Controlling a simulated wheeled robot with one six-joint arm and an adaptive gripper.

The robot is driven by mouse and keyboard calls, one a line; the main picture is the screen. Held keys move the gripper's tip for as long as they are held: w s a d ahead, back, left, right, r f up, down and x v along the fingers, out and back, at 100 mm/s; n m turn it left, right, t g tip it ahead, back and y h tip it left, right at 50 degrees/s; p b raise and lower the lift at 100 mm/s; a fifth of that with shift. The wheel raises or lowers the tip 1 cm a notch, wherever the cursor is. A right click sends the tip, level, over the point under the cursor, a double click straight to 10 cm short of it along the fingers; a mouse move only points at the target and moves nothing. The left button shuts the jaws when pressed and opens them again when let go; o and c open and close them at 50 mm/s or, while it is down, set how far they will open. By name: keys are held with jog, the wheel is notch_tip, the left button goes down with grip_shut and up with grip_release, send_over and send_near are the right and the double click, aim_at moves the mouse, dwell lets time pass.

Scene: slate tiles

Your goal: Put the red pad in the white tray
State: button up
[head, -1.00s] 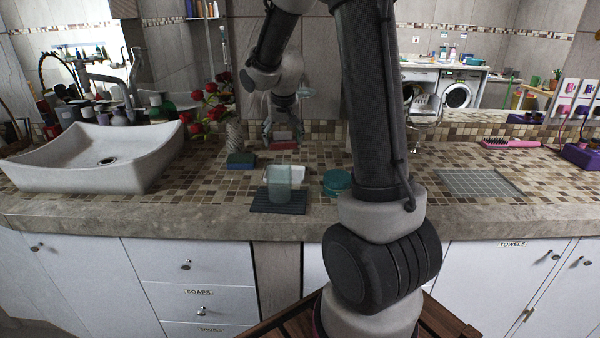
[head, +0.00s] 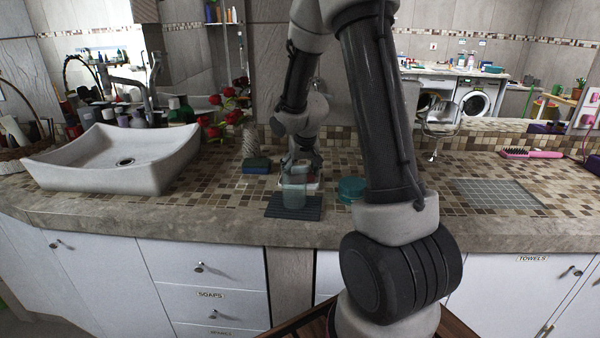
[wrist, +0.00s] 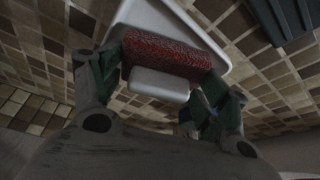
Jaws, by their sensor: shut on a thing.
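The red pad (wrist: 170,54) is held crosswise between the fingers of my gripper (wrist: 162,72) in the wrist view. A pale block-like part shows against the pad's near side; I cannot tell whether it belongs to the pad. The white tray (wrist: 150,13) lies beyond and under the pad, with the pad overlapping it in the picture. I cannot tell whether they touch.
A teal round container (head: 352,188) is to the right, and a blue-green sponge (head: 256,166) to the left. The sink (head: 110,160) is farther left.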

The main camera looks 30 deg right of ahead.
jog(key=shift+f, duration=0.25)
jog(key=shift+f, duration=0.15)
jog(key=o, duration=1)
jog(key=s+a+r+n, duration=0.1)
jog(key=s+a+r, duration=0.1)
jog(key=s+r, duration=0.65)
jog(key=s+a+r, duration=0.2)
jog(key=s+r, duration=0.5)
jog(key=r, duration=0.3)
jog(key=s+a+r+n+y, duration=0.1)
jog(key=s+a+n, duration=0.1)
jog(key=s, duration=1.3)
jog(key=shift+s+a+r, duration=0.2)
jog(key=shift+a+r, duration=0.2)
jog(key=shift+a, duration=0.3)
